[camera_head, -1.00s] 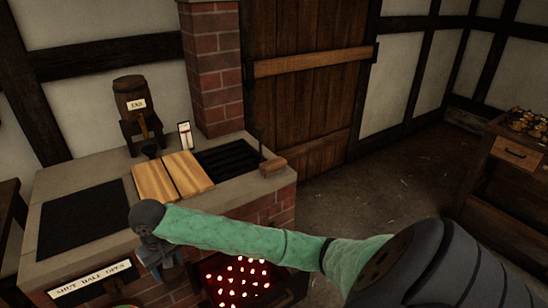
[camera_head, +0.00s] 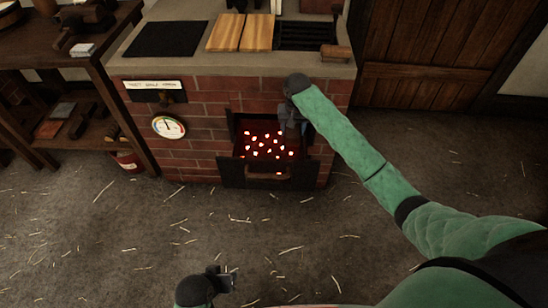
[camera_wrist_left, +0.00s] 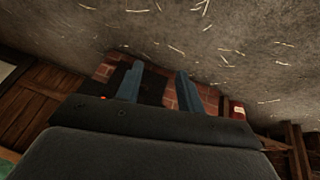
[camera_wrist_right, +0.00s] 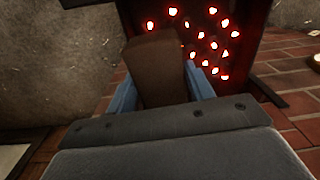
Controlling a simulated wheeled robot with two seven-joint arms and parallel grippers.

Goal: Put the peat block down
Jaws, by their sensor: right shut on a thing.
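The peat block (camera_wrist_right: 157,72) is a dark brown block in the right wrist view. My right gripper (camera_wrist_right: 163,92) is shut on it, with a blue finger on each side. In the head view my right gripper (camera_head: 293,122) is at the right side of the open firebox, in front of the glowing embers (camera_head: 264,146). The block cannot be made out clearly there. In the right wrist view the embers (camera_wrist_right: 196,40) lie just beyond the block. My left gripper (camera_head: 226,279) is low over the floor, and its fingers (camera_wrist_left: 158,88) are apart and empty.
The brick stove (camera_head: 200,110) carries a black plate (camera_head: 165,39), wooden boards (camera_head: 240,32) and a grate (camera_head: 305,36). Its front has a dial (camera_head: 169,127) and a lowered firebox door (camera_head: 245,178). A shelved bench (camera_head: 95,70) stands left. The straw-strewn floor (camera_head: 130,230) is open.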

